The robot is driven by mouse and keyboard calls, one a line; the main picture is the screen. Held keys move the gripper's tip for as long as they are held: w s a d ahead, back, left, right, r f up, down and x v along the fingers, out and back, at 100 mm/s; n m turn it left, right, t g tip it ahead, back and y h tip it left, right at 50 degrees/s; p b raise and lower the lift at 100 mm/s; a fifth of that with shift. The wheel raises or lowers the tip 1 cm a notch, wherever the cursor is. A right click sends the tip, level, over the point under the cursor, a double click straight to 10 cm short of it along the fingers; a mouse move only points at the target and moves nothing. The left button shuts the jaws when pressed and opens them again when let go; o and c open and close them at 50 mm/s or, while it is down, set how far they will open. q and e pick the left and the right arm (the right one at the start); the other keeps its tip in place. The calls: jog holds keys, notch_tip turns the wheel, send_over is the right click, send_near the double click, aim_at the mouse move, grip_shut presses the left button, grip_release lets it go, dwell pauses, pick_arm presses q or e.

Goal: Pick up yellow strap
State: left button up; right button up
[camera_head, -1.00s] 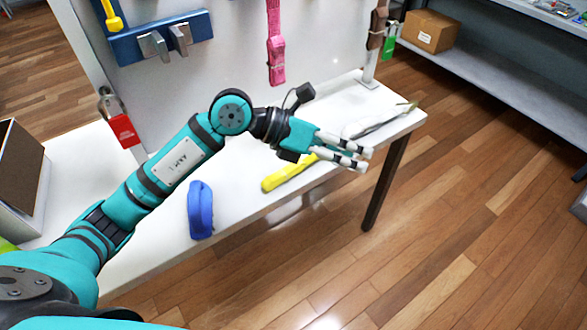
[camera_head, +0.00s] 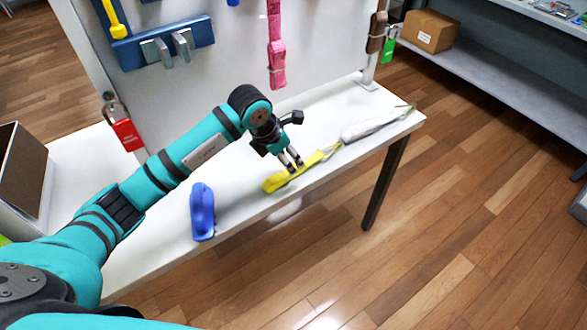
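The yellow strap (camera_head: 276,182) lies on the white table (camera_head: 243,203) near its front edge, with a thin looped end trailing to the right. My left gripper (camera_head: 296,168) points down at the strap, with its fingertips over or at the strap's middle. The fingers look close together, but I cannot tell whether they hold the strap or how wide they stand. My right gripper is not in view.
A blue strap (camera_head: 202,212) lies on the table to the left. A white strap (camera_head: 374,125) lies to the right. A pink strap (camera_head: 276,60) hangs on the wall panel (camera_head: 330,40) behind. A red padlock (camera_head: 126,132) hangs at the left.

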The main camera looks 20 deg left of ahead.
aim_at(295, 166)
pick_arm(q)
jog(key=shift+w+p+x, duration=0.1)
jog(key=shift+p+x, duration=0.3)
jog(key=shift+x, duration=1.25)
jog(key=shift+w+p+x, duration=0.15)
jog(key=shift+p+x, duration=0.2)
jog(key=shift+x, duration=1.3)
jog(key=shift+d+r, duration=0.15)
grip_shut()
